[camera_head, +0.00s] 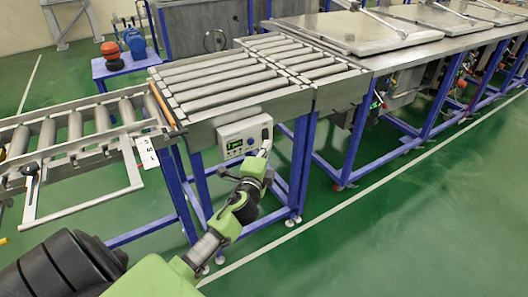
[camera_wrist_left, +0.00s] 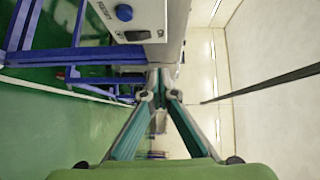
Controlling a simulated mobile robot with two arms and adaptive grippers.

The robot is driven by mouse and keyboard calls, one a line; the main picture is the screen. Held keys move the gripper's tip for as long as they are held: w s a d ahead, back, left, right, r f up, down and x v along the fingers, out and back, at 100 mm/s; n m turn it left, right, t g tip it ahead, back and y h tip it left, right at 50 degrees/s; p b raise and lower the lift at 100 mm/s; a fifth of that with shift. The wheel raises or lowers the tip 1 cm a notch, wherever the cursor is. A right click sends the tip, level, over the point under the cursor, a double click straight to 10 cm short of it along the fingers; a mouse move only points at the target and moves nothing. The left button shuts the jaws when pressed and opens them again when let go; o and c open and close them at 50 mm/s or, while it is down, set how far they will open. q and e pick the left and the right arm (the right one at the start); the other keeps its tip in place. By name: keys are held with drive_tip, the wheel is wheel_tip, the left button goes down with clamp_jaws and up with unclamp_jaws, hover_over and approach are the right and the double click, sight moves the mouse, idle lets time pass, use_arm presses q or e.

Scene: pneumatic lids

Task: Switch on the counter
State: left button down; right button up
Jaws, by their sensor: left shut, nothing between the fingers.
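The counter (camera_head: 243,139) is a pale box with a small display and several buttons, fixed to the side of the roller conveyor. It also shows at the top of the left wrist view (camera_wrist_left: 154,22), with a round blue knob (camera_wrist_left: 124,12) and a black rocker switch (camera_wrist_left: 137,35). My left gripper (camera_head: 265,151) is at the counter's lower right edge, with its fingertips closed together and empty. In the left wrist view the fingertips (camera_wrist_left: 160,85) are just below the counter; I cannot tell whether they touch it. My right gripper is in neither view.
The roller conveyor (camera_head: 215,80) on blue legs runs above the counter, with a narrower roller section (camera_head: 75,128) to the left. Steel tables with lids (camera_head: 345,32) stand at the right. The green floor (camera_head: 400,220) in front is clear.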

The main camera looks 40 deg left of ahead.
use_arm(q)
drive_tip(key=shift+r+v, duration=0.1)
drive_tip(key=shift+v, duration=0.65)
drive_tip(key=shift+r+v, duration=0.15)
drive_tip(key=shift+v, duration=0.65)
drive_tip(key=shift+a, duration=0.1)
drive_tip(key=shift+f, duration=0.1)
drive_tip(key=s+d+f+n+g+h, duration=0.1)
drive_tip(key=s+d+f+g, duration=0.3)
drive_tip(key=f, duration=0.9)
drive_tip(key=s+d+f+n+g+h, duration=0.15)
drive_tip(key=s+f, duration=0.45)
drive_tip(key=f, duration=0.7)
drive_tip(key=s+d+f+n+g+h, duration=0.2)
drive_tip(key=s+f, duration=0.3)
drive_tip(key=f, duration=0.7)
drive_tip(key=s+d+f+n+g, duration=0.2)
drive_tip(key=s+f, duration=0.4)
drive_tip(key=s, duration=0.6)
drive_tip(key=s+d+f+n+g+h, duration=0.1)
drive_tip(key=s+d+f+n+g, duration=0.1)
drive_tip(key=s+f, duration=0.5)
drive_tip(key=s+d+f+n+g+h, duration=0.1)
drive_tip(key=s+d+f, duration=0.4)
drive_tip(key=s, duration=1.2)
wheel_tip(320, 180, down, 2)
drive_tip(key=n+g, duration=0.1)
drive_tip(key=g, duration=0.1)
drive_tip(key=shift+d+g, duration=0.25)
drive_tip(key=shift+g, duration=0.1)
